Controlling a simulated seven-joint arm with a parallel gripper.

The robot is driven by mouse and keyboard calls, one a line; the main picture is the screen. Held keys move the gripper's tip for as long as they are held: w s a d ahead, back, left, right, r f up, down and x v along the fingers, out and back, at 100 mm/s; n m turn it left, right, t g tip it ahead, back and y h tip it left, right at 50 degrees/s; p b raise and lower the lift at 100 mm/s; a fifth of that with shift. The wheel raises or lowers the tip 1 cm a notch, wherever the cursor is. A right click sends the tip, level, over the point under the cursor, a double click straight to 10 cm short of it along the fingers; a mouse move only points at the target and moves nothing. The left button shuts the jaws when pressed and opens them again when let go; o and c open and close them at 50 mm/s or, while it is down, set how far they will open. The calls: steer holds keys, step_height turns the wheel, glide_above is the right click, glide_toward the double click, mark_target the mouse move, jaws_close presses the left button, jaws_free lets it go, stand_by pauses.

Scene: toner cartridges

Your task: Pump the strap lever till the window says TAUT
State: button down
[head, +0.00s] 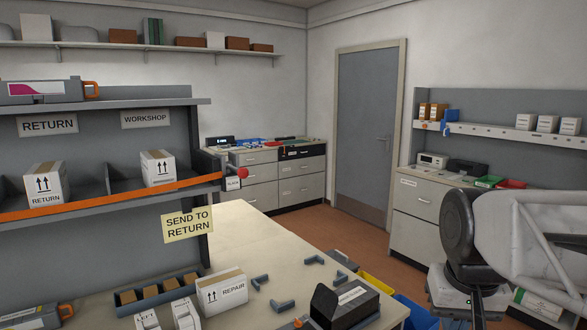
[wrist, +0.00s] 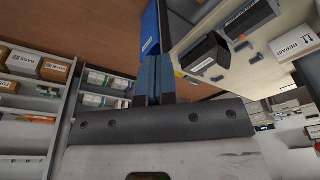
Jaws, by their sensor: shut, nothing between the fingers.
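An orange strap (head: 100,205) runs across the front of the grey rack's shelf at left in the head view. At its right end is a lever with a red ball knob (head: 243,173). Just below the knob is a small white window (head: 233,183); its tiny lettering seems to read SLACK. My gripper (wrist: 152,65) shows in the wrist view with its fingers together and nothing between them. It is away from the lever, which I cannot make out in the wrist view. In the head view my arm is at the lower right and my fingertips do not show.
White cartons (head: 158,168) stand on the rack behind the strap. A SEND TO RETURN sign (head: 188,225) hangs below it. A blue bin (wrist: 150,30) is beyond my fingers.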

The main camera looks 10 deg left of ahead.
steer(key=w+a+r, duration=0.4)
steer(key=w+r, duration=0.2)
steer(key=w, duration=0.2)
steer(key=w+a+r, duration=0.4)
steer(key=w+r, duration=0.1)
steer(key=w, duration=0.3)
step_height(320, 180, up, 10)
steer(key=n+g, duration=0.1)
steer(key=g, duration=0.2)
glide_above(235, 169)
steer(key=s+d, duration=0.2)
steer(key=d, duration=0.2)
steer(key=shift+s+a+f, duration=0.1)
steer(key=shift+a, duration=0.1)
steer(key=shift+f, duration=0.1)
steer(key=shift+s+d+f, duration=0.1)
steer(key=shift+s+f, duration=0.1)
steer(key=shift+f, duration=1.55)
steer(key=shift+s+f, duration=0.15)
steer(key=shift+f, duration=1.55)
